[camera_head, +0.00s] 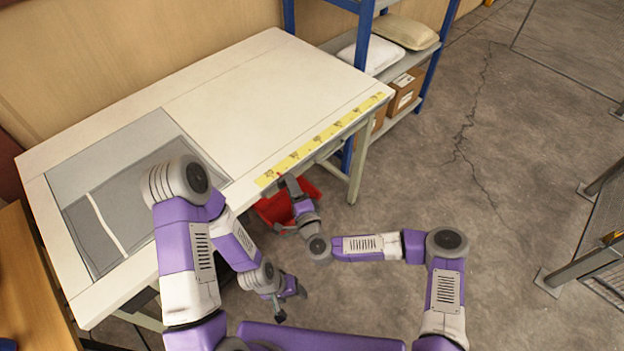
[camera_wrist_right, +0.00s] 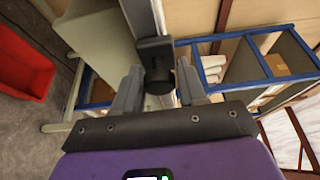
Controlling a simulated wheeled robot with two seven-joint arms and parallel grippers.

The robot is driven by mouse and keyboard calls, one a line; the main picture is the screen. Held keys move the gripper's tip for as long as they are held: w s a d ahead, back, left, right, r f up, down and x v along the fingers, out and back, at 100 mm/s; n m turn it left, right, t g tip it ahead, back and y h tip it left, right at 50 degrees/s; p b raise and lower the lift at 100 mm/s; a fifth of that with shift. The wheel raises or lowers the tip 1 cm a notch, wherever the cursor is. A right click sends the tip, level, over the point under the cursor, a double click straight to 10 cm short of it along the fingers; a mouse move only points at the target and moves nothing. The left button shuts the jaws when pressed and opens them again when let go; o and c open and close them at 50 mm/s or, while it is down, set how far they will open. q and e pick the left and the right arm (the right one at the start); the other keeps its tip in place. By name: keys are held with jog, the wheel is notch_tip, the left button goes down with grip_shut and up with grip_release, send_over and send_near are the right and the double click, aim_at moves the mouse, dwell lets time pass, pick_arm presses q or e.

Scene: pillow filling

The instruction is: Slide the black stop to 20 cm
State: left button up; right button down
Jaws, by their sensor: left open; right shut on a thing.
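My right gripper (camera_wrist_right: 157,88) is shut on the stop, one finger on each side. In the head view my right gripper (camera_head: 289,184) is at the table's front edge, near the left end of the yellow ruler (camera_head: 325,140). The stop cannot be made out there, and the ruler's numbers are too small to read. My left gripper (camera_head: 291,303) is open and empty, lower in the view and away from the table.
A red bin (camera_head: 270,209) stands on the floor below the table edge. The white table (camera_head: 235,85) has a grey panel (camera_head: 85,180) at left. A blue-framed shelf (camera_head: 395,68) with pillows and boxes (camera_head: 401,92) stands behind the table's right end.

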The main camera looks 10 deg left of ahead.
pick_arm(q)
jog(key=shift+s, duration=0.35)
pick_arm(e)
jog(key=shift+s+a+f, duration=0.2)
jog(key=shift+s+a, duration=0.55)
jog(key=shift+s, duration=0.2)
pick_arm(q)
jog(key=shift+r, duration=0.1)
pick_arm(e)
jog(key=c, duration=0.8)
grip_release()
jog(key=shift+r, duration=0.1)
jog(key=shift+s+d, duration=0.3)
jog(key=shift+s, duration=0.15)
pick_arm(q)
jog(key=shift+r+p, duration=0.55)
jog(key=shift+p, duration=0.1)
pick_arm(e)
jog(key=v, duration=0.6)
jog(key=shift+s+d, duration=0.15)
jog(key=shift+s, duration=0.1)
pick_arm(q)
jog(key=shift+r, duration=0.1)
